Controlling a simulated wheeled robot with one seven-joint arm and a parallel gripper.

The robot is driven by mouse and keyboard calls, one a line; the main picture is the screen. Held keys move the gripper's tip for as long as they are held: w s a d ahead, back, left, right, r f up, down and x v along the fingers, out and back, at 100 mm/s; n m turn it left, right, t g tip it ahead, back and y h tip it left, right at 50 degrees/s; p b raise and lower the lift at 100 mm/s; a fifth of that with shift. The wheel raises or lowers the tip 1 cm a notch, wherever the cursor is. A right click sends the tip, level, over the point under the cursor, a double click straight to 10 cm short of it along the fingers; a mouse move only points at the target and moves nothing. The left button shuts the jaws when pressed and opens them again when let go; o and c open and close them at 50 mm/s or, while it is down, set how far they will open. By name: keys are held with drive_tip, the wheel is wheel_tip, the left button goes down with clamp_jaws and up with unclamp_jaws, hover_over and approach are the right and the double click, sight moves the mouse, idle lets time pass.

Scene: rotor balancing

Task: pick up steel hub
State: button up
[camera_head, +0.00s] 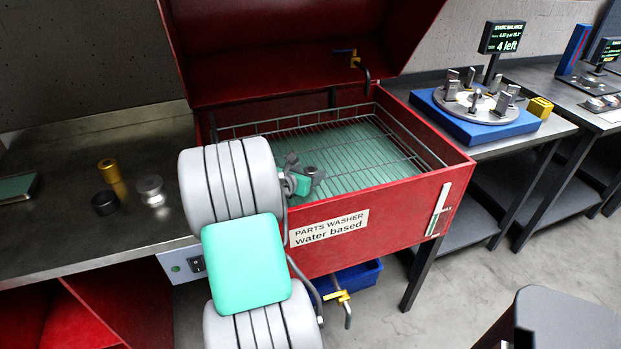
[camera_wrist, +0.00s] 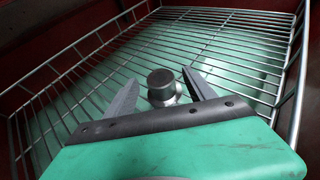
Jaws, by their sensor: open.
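A grey steel hub (camera_wrist: 161,82), a short cylinder with a dark top and a lighter lower part, stands in the wire basket (camera_wrist: 245,52) of the parts washer. In the wrist view it lies between the tips of my open gripper (camera_wrist: 160,77), with a gap visible on each side. In the head view my gripper (camera_head: 303,170) is over the near left part of the basket (camera_head: 340,140), and the hub (camera_head: 313,172) shows close by its fingers. My arm hides the washer's left front corner.
The red washer (camera_head: 400,215) has raised walls and an open lid (camera_head: 290,50). On the left bench stand a gold cylinder (camera_head: 109,171), a black cylinder (camera_head: 105,203) and a silver spool (camera_head: 150,190). A balancing stand (camera_head: 480,125) is at right. The rest of the basket looks empty.

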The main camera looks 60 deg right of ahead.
drive_tip(key=shift+x, duration=1.1)
drive_tip(key=shift+s, duration=0.1)
clamp_jaws()
